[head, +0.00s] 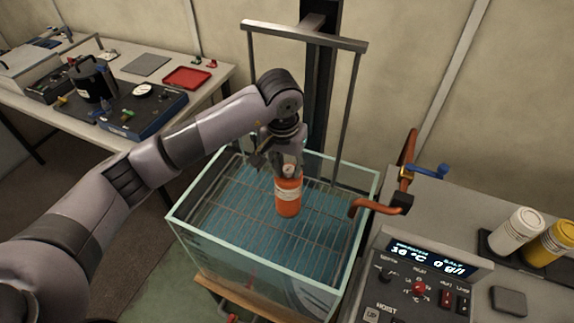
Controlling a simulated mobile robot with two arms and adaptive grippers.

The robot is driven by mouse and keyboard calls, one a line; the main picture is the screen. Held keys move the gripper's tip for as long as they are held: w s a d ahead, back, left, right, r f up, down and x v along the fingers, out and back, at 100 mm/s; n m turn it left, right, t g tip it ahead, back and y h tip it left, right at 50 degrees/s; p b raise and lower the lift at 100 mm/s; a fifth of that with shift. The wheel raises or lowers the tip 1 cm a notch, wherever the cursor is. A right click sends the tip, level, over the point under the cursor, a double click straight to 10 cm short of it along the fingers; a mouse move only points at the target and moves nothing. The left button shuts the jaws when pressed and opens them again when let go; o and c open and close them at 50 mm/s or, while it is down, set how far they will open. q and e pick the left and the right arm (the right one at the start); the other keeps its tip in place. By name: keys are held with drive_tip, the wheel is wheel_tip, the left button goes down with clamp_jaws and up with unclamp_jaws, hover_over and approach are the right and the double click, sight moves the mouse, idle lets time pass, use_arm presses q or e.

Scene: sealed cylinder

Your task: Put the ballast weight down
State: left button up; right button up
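My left gripper (285,160) points straight down over the glass tank (196,240). Its fingers reach to the top of an upright orange cylinder (288,197) with a pale band. A small pale grey piece (289,170) shows between the fingers at the cylinder's top. I cannot tell whether it is the ballast weight or part of the cylinder, nor whether the fingers press on it. The cylinder is over the wire rack (245,215) in the tank; whether it rests on the rack is unclear. Nothing else in view is clearly the ballast weight. My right gripper is not in view.
A grey hoist frame (300,34) rises around the rack. An orange clamp arm (375,206) with a blue handle reaches over the tank's right edge. A control panel (425,268), white bottle (516,232) and yellow bottle (551,242) stand right. A red tray (187,77) lies on the left bench.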

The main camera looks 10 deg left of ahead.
use_arm(q)
drive_tip(key=shift+o, duration=1.2)
drive_tip(key=shift+s+f, duration=0.15)
drive_tip(key=shift+f, duration=0.45)
drive_tip(key=shift+r, duration=0.1)
drive_tip(key=shift+r+p, duration=0.15)
drive_tip(key=shift+p, duration=0.15)
drive_tip(key=shift+r+p, duration=0.75)
drive_tip(key=shift+p, duration=0.25)
drive_tip(key=shift+r+b, duration=0.45)
drive_tip(key=shift+b, duration=0.5)
wheel_tip(320, 180, up, 11)
drive_tip(key=s+b, duration=0.1)
drive_tip(key=b, duration=0.2)
drive_tip(key=shift+a, duration=0.15)
drive_tip(key=shift+f, duration=0.15)
